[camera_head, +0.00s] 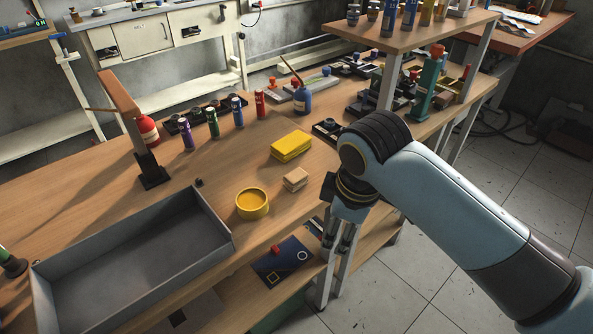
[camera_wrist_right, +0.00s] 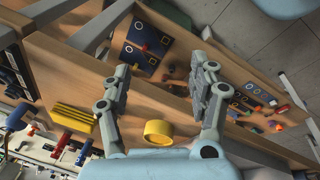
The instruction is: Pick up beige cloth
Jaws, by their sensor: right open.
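The beige cloth (camera_head: 295,180), a small folded block, lies on the wooden table near its front edge, between a yellow folded stack (camera_head: 290,146) and a yellow round bowl (camera_head: 253,203). My right gripper (camera_head: 343,236) points down at the table's front edge, to the right of the cloth and apart from it. In the right wrist view its two fingers (camera_wrist_right: 161,95) are spread wide and empty. The bowl (camera_wrist_right: 158,132) and the yellow stack (camera_wrist_right: 75,117) show there, but I cannot make out the cloth, which seems hidden behind a finger. My left gripper is not in view.
A grey open tray (camera_head: 215,216) stands at the left front. Small bottles, including a red one (camera_head: 260,104) and a blue one (camera_head: 302,100), stand behind. A raised shelf (camera_head: 400,38) is at the back right. A lower shelf holds a dark blue board (camera_head: 283,263).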

